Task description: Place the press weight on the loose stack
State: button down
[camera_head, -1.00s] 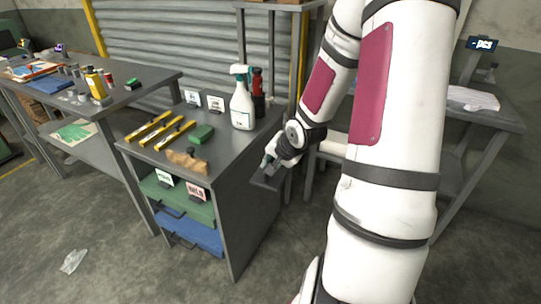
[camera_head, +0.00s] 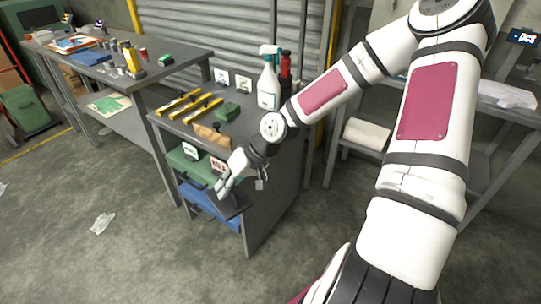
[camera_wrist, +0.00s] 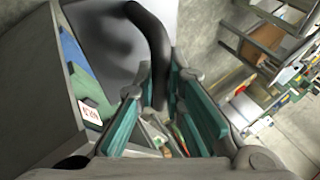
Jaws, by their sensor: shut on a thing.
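My gripper (camera_head: 226,182) hangs in front of the dark workbench, beside its green and blue drawers. In the wrist view its teal pads (camera_wrist: 162,112) are closed around a black curved handle (camera_wrist: 152,35). The handle rises from a grey plate, which I take to be the press weight (camera_wrist: 95,28). I cannot tell for sure which thing is the loose stack; papers and folders (camera_head: 75,43) lie on the left bench.
The workbench (camera_head: 240,138) carries yellow bars (camera_head: 185,103), a green block (camera_head: 228,110), a wooden piece (camera_head: 209,135) and a spray bottle (camera_head: 268,82). A blue drawer (camera_head: 207,204) sits below the green one (camera_head: 183,160).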

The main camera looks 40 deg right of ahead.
aim_at(489, 90)
jog(key=z, duration=1)
jog(key=i+z, duration=0.15)
jog(key=z, duration=0.3)
jog(key=i+j+z, duration=0.1)
jog(key=z, duration=0.35)
jog(key=j+z, duration=0.2)
jog(key=z, duration=0.25)
jog(key=i+j, duration=0.05)
